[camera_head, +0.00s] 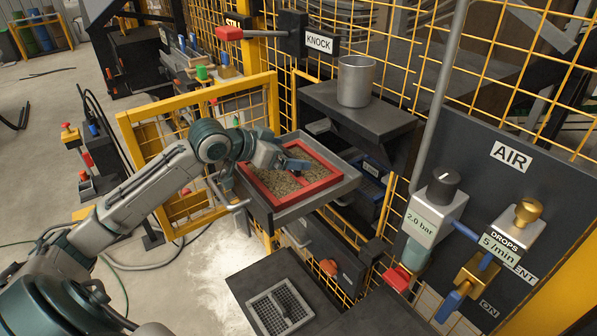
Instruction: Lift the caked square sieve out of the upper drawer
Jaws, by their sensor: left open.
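The caked square sieve (325,183) has a red frame and a brownish, grainy cake over its mesh. It lies in the pulled-out grey upper drawer (347,184). My left arm reaches in from the left, and my left gripper (298,164) is open over the sieve's far part, by its red middle bar. I cannot tell whether the fingers touch the bar. The arm hides the sieve's far left corner. My right gripper is not in view.
A clean square sieve (280,308) lies on a dark surface below. A metal cup (356,80) stands on a shelf (370,118) behind the drawer. Yellow mesh fencing (160,130) and an open gate stand close around. The AIR panel (500,190) is at right.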

